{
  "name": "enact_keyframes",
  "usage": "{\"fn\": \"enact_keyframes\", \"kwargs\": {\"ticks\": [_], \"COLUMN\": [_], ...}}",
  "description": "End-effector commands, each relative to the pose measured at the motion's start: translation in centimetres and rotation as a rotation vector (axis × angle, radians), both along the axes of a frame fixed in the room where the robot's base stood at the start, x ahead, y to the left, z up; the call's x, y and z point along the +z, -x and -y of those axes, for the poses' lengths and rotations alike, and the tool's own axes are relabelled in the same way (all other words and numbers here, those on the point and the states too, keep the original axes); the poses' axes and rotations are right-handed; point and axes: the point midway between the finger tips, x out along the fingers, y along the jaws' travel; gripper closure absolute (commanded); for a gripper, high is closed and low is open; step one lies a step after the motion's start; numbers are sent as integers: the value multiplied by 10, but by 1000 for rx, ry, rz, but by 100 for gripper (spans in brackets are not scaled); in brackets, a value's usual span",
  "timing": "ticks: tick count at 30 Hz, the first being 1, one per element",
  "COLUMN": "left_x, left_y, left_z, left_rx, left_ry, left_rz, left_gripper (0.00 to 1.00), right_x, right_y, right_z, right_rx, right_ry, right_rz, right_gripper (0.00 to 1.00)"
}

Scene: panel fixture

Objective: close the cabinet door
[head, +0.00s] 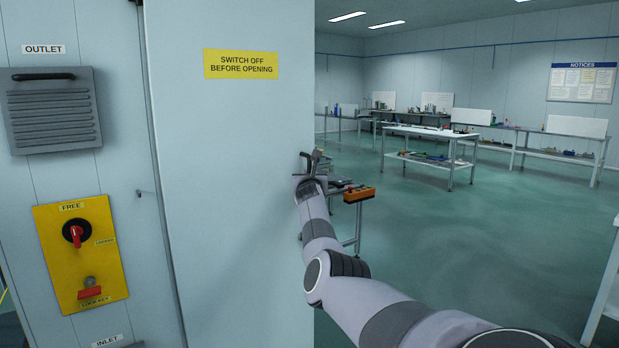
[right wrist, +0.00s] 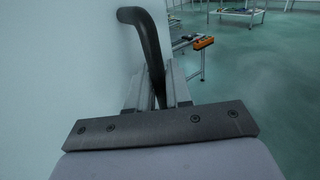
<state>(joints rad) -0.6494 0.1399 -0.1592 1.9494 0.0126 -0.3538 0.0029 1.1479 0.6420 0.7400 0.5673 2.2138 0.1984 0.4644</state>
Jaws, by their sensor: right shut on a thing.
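The cabinet door (head: 230,180) is a tall pale panel with a yellow warning label (head: 240,64) in the head view. Its left edge meets the fixture wall, and its right edge stands against the open room. The cabinet's inside is not visible, and I cannot tell how far the door stands open. My right gripper (head: 312,168) is at the door's right edge. In the right wrist view the jaws (right wrist: 157,88) are shut on a dark, bent door handle (right wrist: 150,45), with the door face close on the left. My left gripper is not in view.
Left of the door are a grey louvred outlet (head: 53,110) and a yellow switch plate (head: 80,253) with a red knob. A small stand with an orange box (head: 358,194) is behind my right gripper. Workbenches (head: 430,134) stand farther back; the green floor (head: 500,240) between is clear.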

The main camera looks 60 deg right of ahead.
Motion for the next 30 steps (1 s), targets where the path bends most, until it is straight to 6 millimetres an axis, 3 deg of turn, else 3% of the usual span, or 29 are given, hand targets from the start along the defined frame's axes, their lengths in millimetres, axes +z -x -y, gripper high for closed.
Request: {"fn": "enact_keyframes", "kwargs": {"ticks": [7,8,9,30], "left_x": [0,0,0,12], "left_y": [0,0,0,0], "left_z": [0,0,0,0], "left_rx": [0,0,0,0], "left_ry": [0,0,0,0], "left_rz": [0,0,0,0], "left_gripper": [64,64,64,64], "right_x": [3,3,3,4], "right_y": [-3,-3,-3,8], "right_z": [-2,-2,-2,-14], "right_rx": [7,7,7,-5], "right_ry": [1,2,2,4], "right_rz": [9,9,9,5], "right_gripper": [100,77,65,65]}}
